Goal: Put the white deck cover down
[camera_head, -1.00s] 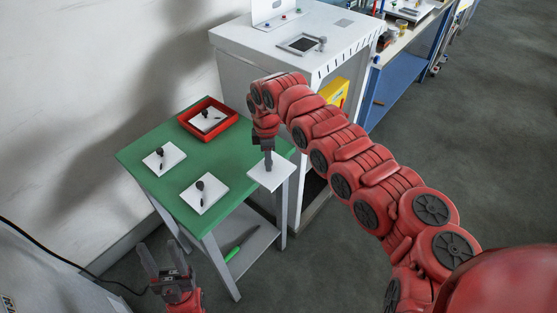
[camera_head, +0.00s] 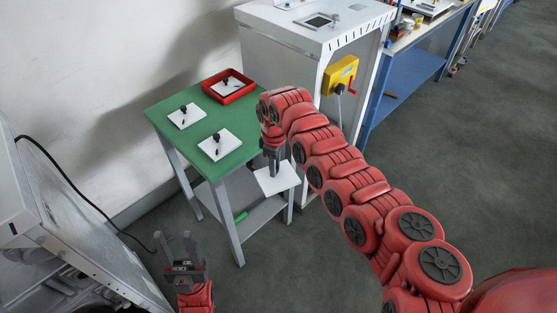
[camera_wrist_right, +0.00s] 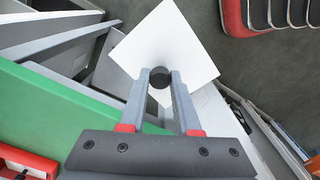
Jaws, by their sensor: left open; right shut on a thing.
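My right gripper (camera_head: 275,160) is shut on the dark knob of the white deck cover (camera_head: 281,181). The cover hangs off the right front edge of the green table (camera_head: 180,150). In the right wrist view the white square cover (camera_wrist_right: 172,38) lies beyond the fingertips (camera_wrist_right: 160,80), which close around the knob. Two similar white plates with black knobs, one farther back (camera_head: 187,117) and one nearer (camera_head: 219,146), lie on the table. Another (camera_head: 232,83) lies in a red tray (camera_head: 249,88). My left gripper (camera_head: 181,248) is open and empty, low in front of the table.
A white cabinet (camera_head: 290,55) stands behind the table, with a yellow box (camera_head: 341,74) on its side. A lower shelf (camera_head: 255,214) under the table holds a green-handled tool. A light metal machine (camera_head: 60,225) stands at left. A blue bench (camera_head: 410,85) stands at the right rear.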

